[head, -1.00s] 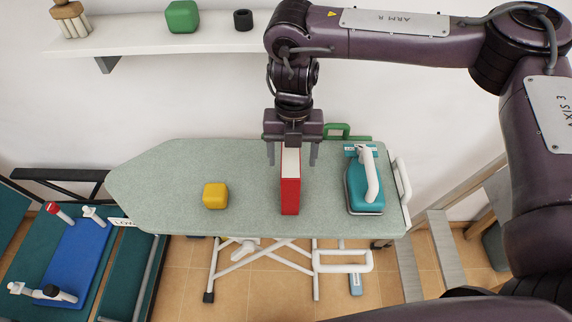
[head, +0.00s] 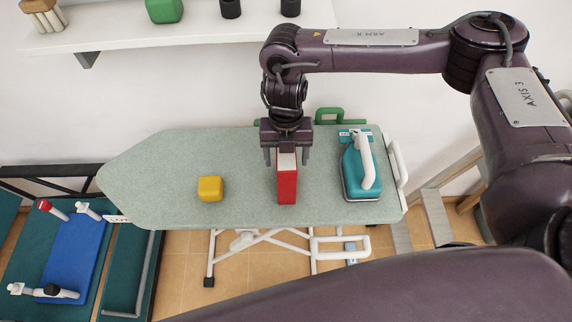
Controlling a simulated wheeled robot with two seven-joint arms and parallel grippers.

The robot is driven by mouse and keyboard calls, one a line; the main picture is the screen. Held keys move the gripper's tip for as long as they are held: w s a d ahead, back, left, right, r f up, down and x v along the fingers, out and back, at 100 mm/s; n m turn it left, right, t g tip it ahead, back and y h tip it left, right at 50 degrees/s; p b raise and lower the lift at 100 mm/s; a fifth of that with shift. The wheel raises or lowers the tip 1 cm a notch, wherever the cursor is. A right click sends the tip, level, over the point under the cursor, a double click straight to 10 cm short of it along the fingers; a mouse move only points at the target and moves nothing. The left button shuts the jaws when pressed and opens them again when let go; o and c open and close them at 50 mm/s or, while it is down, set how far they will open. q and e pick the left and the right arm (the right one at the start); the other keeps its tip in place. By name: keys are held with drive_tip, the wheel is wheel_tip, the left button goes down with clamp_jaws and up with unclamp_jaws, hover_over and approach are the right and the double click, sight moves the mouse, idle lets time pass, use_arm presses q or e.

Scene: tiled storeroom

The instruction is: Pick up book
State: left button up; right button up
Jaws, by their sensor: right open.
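A red book (head: 287,187) with pale page edges on top stands upright on the ironing board (head: 150,180), near its middle right. My right gripper (head: 287,158) is above the book's back part, pointing down, with its two fingers apart. One finger shows on each side of the book's top. I cannot tell whether the fingers touch it. The gripper body hides part of the book's far end. My left gripper is not in view.
A teal iron (head: 358,172) stands on the board just right of the book. A yellow cube (head: 210,188) lies to its left, with bare board between. A white shelf (head: 120,38) with several objects is on the wall behind.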

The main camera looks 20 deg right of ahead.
drive_tip(key=shift+f, duration=0.25)
idle(0.4)
drive_tip(key=shift+c, duration=0.2)
clamp_jaws()
idle(0.4)
